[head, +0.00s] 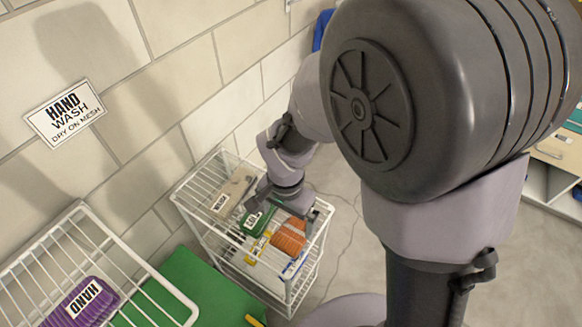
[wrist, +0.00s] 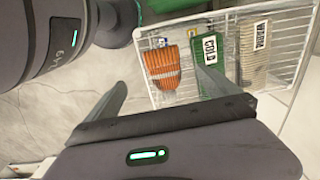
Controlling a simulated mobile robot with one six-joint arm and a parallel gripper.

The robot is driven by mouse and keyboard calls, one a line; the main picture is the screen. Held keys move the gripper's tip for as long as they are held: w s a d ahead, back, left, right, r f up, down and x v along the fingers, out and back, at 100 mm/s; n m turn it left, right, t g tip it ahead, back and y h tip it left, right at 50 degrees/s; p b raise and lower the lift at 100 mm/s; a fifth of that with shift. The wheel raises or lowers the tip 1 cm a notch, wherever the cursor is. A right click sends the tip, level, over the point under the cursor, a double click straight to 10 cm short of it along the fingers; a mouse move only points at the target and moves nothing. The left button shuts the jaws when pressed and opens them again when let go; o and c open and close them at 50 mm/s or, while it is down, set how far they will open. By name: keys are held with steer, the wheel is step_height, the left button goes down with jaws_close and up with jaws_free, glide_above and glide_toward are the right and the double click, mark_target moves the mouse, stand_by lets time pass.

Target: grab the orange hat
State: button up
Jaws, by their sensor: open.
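The orange hat (head: 289,238) is a ribbed knit piece on the top of a white wire rack, at its right front in the head view. It also shows in the wrist view (wrist: 163,68), toward the left end of the rack. My gripper (wrist: 160,90) is open and empty in the wrist view, its two fingers spread with the hat beyond and between their tips. The gap between fingers and hat is hard to judge. In the head view my arm reaches over the rack and its wrist hides part of the top.
The white wire rack (head: 190,205) also holds a green item (wrist: 208,60) labelled COLD and a beige item (wrist: 254,50) labelled WARM. Another wire shelf (head: 150,275) at left holds a purple item (head: 80,303). A brick wall stands behind; floor is open right of the rack.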

steer(key=b, duration=0.3)
glide_above(286, 243)
step_height(286, 243, down, 9)
steer(key=shift+s+d+r, duration=0.1)
steer(key=shift+s+d, duration=0.05)
steer(key=f+b, duration=0.1)
steer(key=f, duration=0.1)
steer(key=f+b, duration=0.2)
steer(key=f, duration=0.1)
steer(key=shift+w+f, duration=0.2)
steer(key=shift+f, duration=0.15)
steer(key=shift+r, duration=0.2)
steer(key=shift+c, duration=0.2)
steer(key=c, duration=1.2)
